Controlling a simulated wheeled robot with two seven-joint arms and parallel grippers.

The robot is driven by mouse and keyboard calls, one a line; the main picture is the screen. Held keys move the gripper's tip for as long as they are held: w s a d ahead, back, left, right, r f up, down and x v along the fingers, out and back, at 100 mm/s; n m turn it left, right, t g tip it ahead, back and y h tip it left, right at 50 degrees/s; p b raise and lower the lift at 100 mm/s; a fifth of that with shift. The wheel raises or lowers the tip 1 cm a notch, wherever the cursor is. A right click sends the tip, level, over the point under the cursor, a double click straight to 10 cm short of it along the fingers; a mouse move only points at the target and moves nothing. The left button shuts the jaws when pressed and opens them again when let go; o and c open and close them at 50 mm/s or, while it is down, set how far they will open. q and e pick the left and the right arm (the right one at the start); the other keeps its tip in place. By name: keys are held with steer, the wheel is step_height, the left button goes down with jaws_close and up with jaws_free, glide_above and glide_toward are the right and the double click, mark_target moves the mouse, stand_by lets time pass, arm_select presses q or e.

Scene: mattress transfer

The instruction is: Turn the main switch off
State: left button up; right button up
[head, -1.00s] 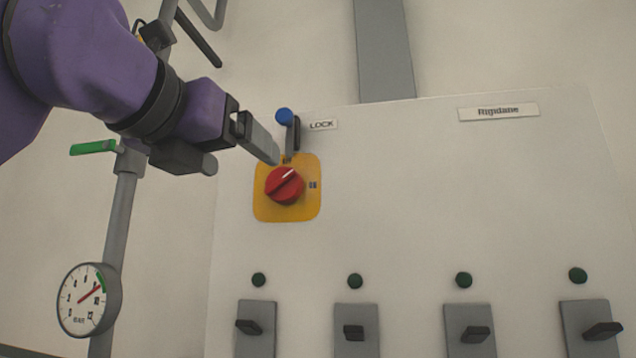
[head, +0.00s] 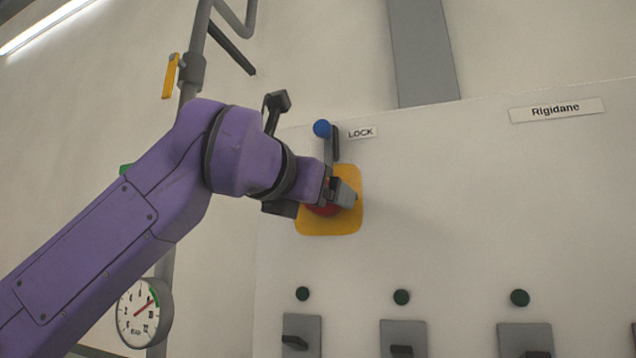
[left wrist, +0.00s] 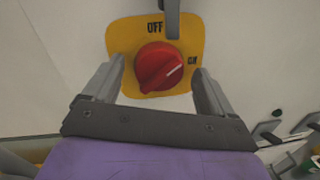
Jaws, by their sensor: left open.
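The main switch is a red round knob (left wrist: 158,67) on a yellow plate (left wrist: 187,40). In the left wrist view its white mark points toward the ON label (left wrist: 192,61), and the OFF label (left wrist: 155,27) is at the top. My left gripper (left wrist: 158,85) is open, with one finger on each side of the knob; I cannot tell whether they touch it. In the head view my left gripper (head: 342,192) covers most of the knob, while the yellow plate (head: 335,226) shows around it. My right gripper is not in view.
A lever with a blue ball (head: 322,128) stands just above the plate, beside the LOCK label (head: 361,132). Several green lights (head: 401,297) and dark switches sit lower on the panel (head: 450,210). A gauge (head: 145,312) and pipe (head: 193,75) are at the left.

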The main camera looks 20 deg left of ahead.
arm_select(q)
steer(key=c, duration=1.1)
steer(key=shift+o, duration=0.3)
steer(key=shift+f+n+b, duration=0.1)
steer(key=shift+n+b, duration=0.2)
steer(key=shift+f+n+t+y+b, duration=0.1)
steer(key=shift+n+t+y+b, duration=0.3)
steer(key=shift+n+b, duration=3.3)
steer(key=n+p, duration=0.2)
steer(key=n, duration=0.1)
steer(key=shift+p, duration=0.3)
